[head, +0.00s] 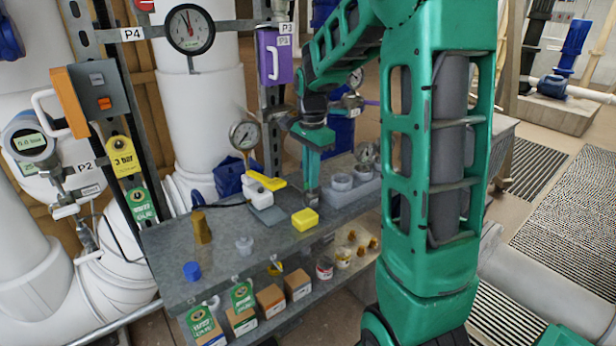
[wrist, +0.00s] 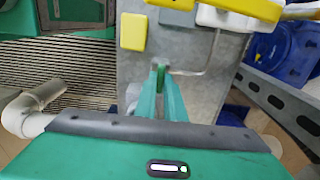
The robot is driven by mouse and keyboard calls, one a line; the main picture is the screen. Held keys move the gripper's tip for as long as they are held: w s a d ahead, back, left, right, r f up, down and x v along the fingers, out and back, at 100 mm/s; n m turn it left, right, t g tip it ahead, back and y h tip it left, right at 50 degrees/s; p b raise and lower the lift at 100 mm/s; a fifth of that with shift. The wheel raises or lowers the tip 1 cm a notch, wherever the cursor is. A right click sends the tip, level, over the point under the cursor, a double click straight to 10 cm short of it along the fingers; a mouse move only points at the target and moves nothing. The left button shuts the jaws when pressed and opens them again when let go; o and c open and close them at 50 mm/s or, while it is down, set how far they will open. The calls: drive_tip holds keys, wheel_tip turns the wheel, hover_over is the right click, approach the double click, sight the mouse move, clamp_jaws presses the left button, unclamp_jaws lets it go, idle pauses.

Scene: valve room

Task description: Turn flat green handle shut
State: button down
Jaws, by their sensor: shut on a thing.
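My gripper (head: 312,182) reaches down at the back of the grey bench, behind the yellow block. In the wrist view my gripper's (wrist: 165,72) two pale green fingers are close together. A small darker green piece, the flat green handle (wrist: 160,78), shows between the fingertips, and they are shut on it. Most of the handle is hidden by the fingers, so its angle cannot be told. In the head view the handle cannot be made out behind my arm and fingers.
The grey bench (head: 222,262) carries a yellow block (head: 305,220), a white and yellow device (head: 264,184), a blue cap (head: 192,271) and a brass piece (head: 202,227). A gauge (head: 244,135) stands left of my gripper.

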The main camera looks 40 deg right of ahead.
drive_tip(key=shift+w+a+r, duration=0.1)
drive_tip(key=shift+w+a, duration=0.05)
drive_tip(key=shift+a, duration=0.05)
drive_tip(key=c, duration=1.8)
unclamp_jaws()
drive_tip(key=shift+c, duration=0.2)
drive_tip(key=shift+d, duration=0.1)
wheel_tip(320, 180, up, 11)
drive_tip(key=shift+f, duration=0.2)
drive_tip(key=s+a+f+n, duration=0.1)
drive_tip(key=s+f+n, duration=0.2)
drive_tip(key=s, duration=0.6)
drive_tip(key=s+a+f+n, duration=0.1)
drive_tip(key=s+f+n, duration=0.2)
drive_tip(key=s, duration=0.7)
drive_tip(key=s+a+f+n, duration=0.1)
drive_tip(key=s+f+n, duration=0.3)
drive_tip(key=s, duration=0.6)
drive_tip(key=shift+n, duration=0.7)
